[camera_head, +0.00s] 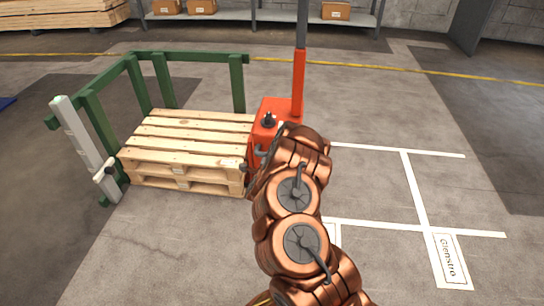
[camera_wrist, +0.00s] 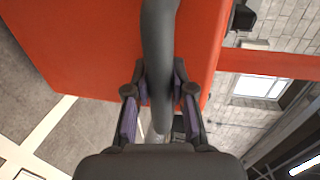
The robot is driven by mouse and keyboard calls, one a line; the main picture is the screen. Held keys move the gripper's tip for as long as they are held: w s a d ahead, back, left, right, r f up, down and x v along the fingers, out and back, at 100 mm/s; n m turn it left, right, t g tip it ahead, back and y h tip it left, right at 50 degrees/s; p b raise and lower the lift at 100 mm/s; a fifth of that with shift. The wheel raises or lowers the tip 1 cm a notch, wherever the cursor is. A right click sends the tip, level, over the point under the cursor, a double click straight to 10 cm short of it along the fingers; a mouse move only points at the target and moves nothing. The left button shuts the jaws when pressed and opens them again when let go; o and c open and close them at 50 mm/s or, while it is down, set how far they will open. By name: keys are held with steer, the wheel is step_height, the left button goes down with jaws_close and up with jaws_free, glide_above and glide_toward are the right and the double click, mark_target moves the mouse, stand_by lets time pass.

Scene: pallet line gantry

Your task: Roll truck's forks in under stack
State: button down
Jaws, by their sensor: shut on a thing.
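The orange truck (camera_head: 268,119) stands close against the right end of the wooden pallet stack (camera_head: 190,142). Its tall mast or handle post (camera_head: 299,82) rises behind it. The stack looks like two pallets. The truck's forks do not show in either view; I cannot tell how far they are under the stack. My copper arm covers part of the truck in the head view. In the wrist view, my gripper (camera_wrist: 160,108) is shut on a dark curved handle (camera_wrist: 158,40) in front of the truck's orange body (camera_wrist: 90,45).
A green frame (camera_head: 188,58) stands behind and left of the stack, with a pale upright post (camera_head: 84,145) at its front left. White floor lines and a label (camera_head: 449,257) mark bays at right. Open floor lies right and in front. Shelving (camera_head: 260,16) stands at the back.

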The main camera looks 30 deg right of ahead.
steer(key=c, duration=1.3)
jaws_free()
steer(key=shift+a, duration=0.25)
steer(key=o, duration=0.3)
steer(key=shift+d, duration=0.15)
steer(key=shift+s, duration=0.1)
steer(key=shift+v, duration=5.9)
